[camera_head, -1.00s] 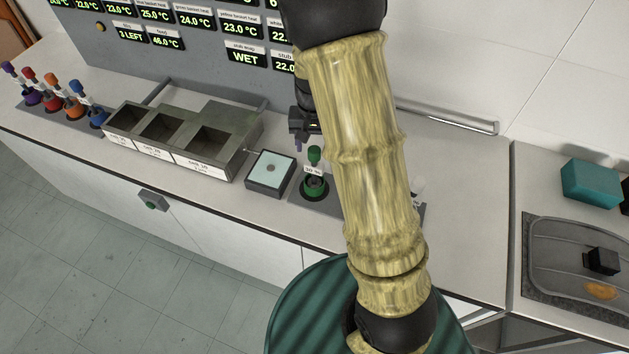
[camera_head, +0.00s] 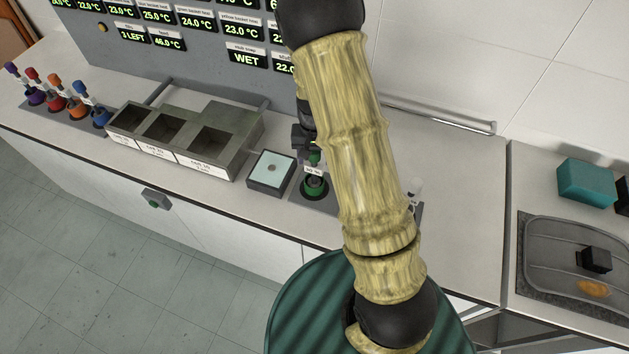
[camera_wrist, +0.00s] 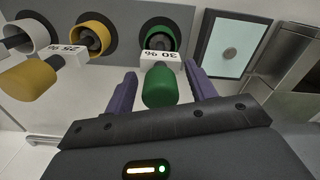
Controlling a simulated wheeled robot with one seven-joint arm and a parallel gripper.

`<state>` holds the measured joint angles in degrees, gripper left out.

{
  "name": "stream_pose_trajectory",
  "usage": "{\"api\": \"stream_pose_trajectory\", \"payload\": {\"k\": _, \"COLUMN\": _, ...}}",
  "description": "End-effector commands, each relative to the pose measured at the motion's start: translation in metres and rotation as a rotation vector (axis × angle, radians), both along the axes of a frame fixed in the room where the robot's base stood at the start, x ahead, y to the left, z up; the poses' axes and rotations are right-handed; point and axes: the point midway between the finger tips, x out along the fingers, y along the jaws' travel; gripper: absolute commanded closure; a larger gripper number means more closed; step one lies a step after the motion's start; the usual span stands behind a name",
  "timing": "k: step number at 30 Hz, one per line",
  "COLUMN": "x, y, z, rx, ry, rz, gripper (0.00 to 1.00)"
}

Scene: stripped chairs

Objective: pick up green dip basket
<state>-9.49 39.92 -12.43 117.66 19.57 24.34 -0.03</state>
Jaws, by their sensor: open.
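The green dip basket (camera_head: 314,186) stands on a grey strip on the counter, just right of a small pale-topped box. Its green handle and white tag show in the wrist view (camera_wrist: 159,88), with the green ring around its base behind the tag. My gripper (camera_wrist: 156,88) is open, with one purple finger on each side of the green handle. I cannot tell whether either finger touches it. In the head view my gripper is at the top of the basket and my arm partly hides it.
The pale-topped box (camera_head: 271,172) and a metal three-well bath (camera_head: 190,140) are to the left. Several coloured baskets stand at far left.

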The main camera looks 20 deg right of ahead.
Motion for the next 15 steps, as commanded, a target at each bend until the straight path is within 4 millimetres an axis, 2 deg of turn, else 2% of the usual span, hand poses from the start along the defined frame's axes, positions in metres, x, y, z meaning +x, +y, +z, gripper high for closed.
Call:
{"api": "stream_pose_trajectory", "payload": {"k": 7, "x": 0.0001, "y": 0.0, "z": 0.0003, "rx": 0.0, "ry": 0.0, "rz": 0.0, "gripper": 0.44}}
{"api": "stream_pose_trajectory", "payload": {"k": 15, "x": 0.0001, "y": 0.0, "z": 0.0003, "rx": 0.0, "ry": 0.0, "rz": 0.0, "gripper": 0.97}}
